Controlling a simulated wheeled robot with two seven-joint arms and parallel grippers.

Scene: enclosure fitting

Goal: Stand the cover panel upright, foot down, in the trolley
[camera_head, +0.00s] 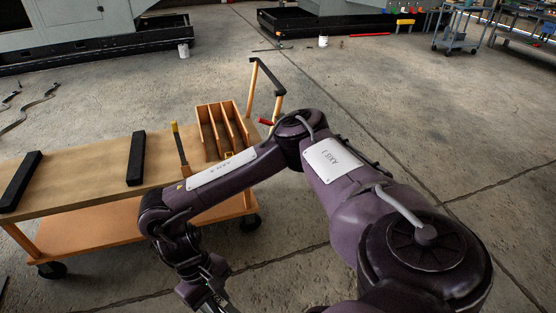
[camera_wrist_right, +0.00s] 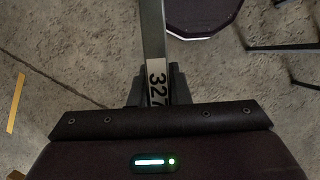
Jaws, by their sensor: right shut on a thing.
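My right gripper (camera_wrist_right: 156,88) is shut on the cover panel (camera_wrist_right: 153,40), which shows in the right wrist view as a narrow grey strip with a "327" label between the fingers. The strip runs up out of the picture, so its foot and full face are hidden. In the head view this gripper (camera_head: 212,300) is low at the bottom edge, in front of the trolley, and the panel cannot be made out clearly there. The trolley (camera_head: 75,187) has a wooden top, a lower shelf and an orange slotted rack (camera_head: 209,133) at its right end. My left gripper is out of view.
Two black bars (camera_head: 136,158) (camera_head: 20,181) lie across the trolley top. Bare concrete floor lies around. Machines and carts (camera_head: 455,35) stand far back.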

